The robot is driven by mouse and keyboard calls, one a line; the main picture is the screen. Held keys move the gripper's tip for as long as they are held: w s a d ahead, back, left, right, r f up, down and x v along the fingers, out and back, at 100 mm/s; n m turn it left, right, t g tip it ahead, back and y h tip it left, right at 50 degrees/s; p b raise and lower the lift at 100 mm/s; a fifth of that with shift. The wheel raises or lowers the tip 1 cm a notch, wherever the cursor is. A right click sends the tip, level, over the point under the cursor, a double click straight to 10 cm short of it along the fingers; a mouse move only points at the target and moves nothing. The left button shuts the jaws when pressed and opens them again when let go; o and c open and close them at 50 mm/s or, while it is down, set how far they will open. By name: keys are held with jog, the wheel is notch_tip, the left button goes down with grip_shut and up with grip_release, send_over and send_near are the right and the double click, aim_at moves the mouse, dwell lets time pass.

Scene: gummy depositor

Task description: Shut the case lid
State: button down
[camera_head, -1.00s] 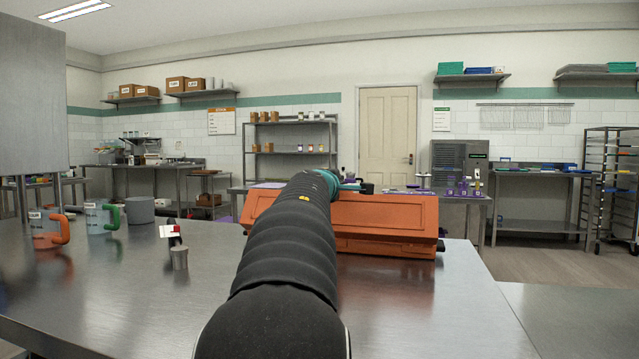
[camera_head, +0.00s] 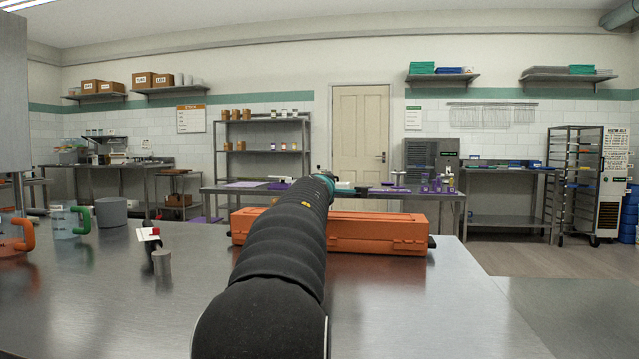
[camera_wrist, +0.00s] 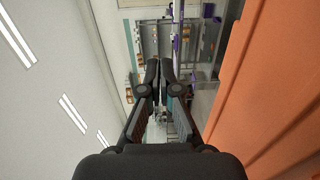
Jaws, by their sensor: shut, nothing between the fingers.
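The orange case (camera_head: 380,245) lies on the steel table beyond my arm, and my arm hides part of its middle. Its lid (camera_head: 385,222) is down over the base, and I see no gap along the near side. Whether it is latched I cannot tell. In the head view my gripper is hidden behind my arm, whose end is above the case. In the wrist view my gripper (camera_wrist: 159,70) has its fingers together and empty. A broad orange surface of the case (camera_wrist: 275,100) fills the right side there, beside the fingers and apart from them.
On the table to the left stand an orange-handled jug (camera_head: 15,235), a green-handled jug (camera_head: 66,222), a grey pot (camera_head: 111,212) and a small metal cup (camera_head: 162,265). Another table (camera_head: 450,198) stands behind the case.

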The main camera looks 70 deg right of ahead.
jog(key=shift+d+p, duration=0.3)
jog(key=shift+p, duration=0.25)
jog(key=shift+d+f+y+p, duration=0.35)
jog(key=shift+y+p, duration=0.15)
jog(key=shift+p, duration=0.15)
jog(key=shift+f, duration=0.15)
jog(key=shift+d+f, duration=0.1)
jog(key=v, duration=1.2)
jog(key=shift+w, duration=0.15)
